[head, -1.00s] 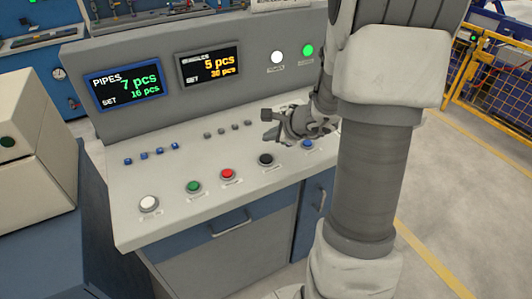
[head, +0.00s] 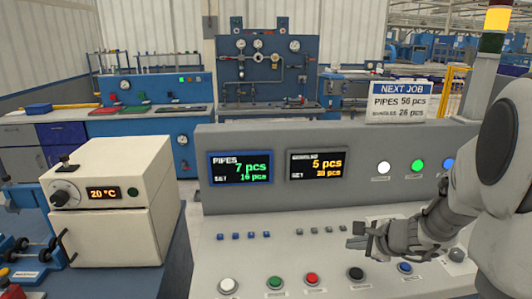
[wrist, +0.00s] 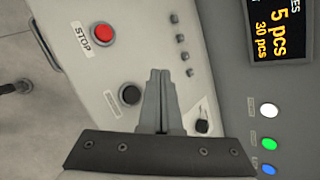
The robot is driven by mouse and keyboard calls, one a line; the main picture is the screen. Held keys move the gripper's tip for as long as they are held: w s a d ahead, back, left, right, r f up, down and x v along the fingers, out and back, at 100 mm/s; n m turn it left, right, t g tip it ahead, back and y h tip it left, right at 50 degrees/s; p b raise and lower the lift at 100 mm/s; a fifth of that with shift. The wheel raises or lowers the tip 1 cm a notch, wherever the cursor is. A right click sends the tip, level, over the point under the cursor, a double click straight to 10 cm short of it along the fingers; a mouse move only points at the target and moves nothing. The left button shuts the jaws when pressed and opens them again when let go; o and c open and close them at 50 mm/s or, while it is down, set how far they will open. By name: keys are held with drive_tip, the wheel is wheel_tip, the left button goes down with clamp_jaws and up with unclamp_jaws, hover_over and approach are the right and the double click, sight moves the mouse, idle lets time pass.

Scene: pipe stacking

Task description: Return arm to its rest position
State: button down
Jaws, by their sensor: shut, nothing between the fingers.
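My gripper (head: 358,236) is above the right part of the grey control console (head: 290,262) in the head view, with my arm coming in from the right edge. In the wrist view my gripper (wrist: 161,72) has its two fingers together, with nothing between them. It hangs over the panel between a black button (wrist: 131,95) and a row of small grey buttons. My gripper appears clear of the panel, but the exact gap cannot be told.
The console has a red button (head: 311,279), a green button (head: 275,282) and a white button (head: 228,286). Its displays read pipes 7 pcs (head: 240,168) and 5 pcs (head: 317,165). A cream oven-like box (head: 115,205) stands left. A "NEXT JOB" sign (head: 398,101) stands behind.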

drive_tip(key=s+a+r+n+g+y, duration=0.1)
drive_tip(key=s+a+r+n, duration=0.4)
drive_tip(key=a+n, duration=0.15)
drive_tip(key=s+a+r+n+g, duration=0.1)
drive_tip(key=s+a+r+n, duration=0.45)
drive_tip(key=a, duration=0.25)
drive_tip(key=s+d+r+n+h, duration=0.1)
drive_tip(key=s+n+h, duration=0.1)
drive_tip(key=s+n, duration=0.2)
drive_tip(key=s+d+r+n+g+h, duration=0.1)
drive_tip(key=s+d+n+h, duration=0.1)
drive_tip(key=s+n, duration=0.3)
drive_tip(key=s, duration=0.4)
drive_tip(key=shift+d+r+n+p, duration=0.25)
drive_tip(key=shift+r+n+p, duration=0.05)
drive_tip(key=shift+r+p, duration=0.1)
